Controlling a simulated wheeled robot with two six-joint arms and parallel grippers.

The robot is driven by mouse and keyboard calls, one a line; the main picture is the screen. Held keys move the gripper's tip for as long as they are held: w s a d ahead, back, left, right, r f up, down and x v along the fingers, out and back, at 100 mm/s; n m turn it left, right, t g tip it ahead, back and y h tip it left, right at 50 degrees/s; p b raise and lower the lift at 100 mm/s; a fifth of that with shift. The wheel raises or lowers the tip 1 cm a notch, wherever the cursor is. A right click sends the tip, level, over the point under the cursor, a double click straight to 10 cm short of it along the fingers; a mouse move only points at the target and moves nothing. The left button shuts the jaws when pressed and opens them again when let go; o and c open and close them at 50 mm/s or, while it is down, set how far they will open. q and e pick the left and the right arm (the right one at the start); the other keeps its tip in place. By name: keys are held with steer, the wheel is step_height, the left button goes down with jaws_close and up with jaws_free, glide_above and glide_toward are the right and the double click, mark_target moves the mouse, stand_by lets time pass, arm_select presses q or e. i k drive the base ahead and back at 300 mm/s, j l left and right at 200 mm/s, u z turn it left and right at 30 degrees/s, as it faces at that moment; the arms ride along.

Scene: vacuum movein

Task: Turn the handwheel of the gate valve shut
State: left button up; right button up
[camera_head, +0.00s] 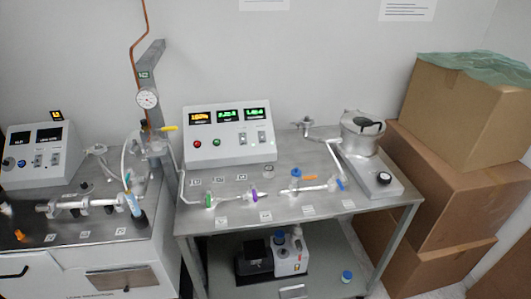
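A line of metal piping (275,193) with small valves runs along the middle of the steel table. Along it are a green part (209,200), a purple part (253,194), a blue round knob (296,173), an orange lever (310,178) and a blue handle (340,184). I cannot tell for sure which is the gate valve's handwheel; the blue round knob looks most like one. How far any valve is turned is too small to tell. Neither of my grippers shows in the head view.
A control box (228,134) with lit displays stands at the table's back. A metal pot (363,133) stands on a grey base at the right. A pump (291,254) sits on the lower shelf. Cardboard boxes (455,190) crowd the right side. A second bench (100,245) adjoins on the left.

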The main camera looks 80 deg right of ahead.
mark_target(383, 177)
steer(key=z, duration=3.7)
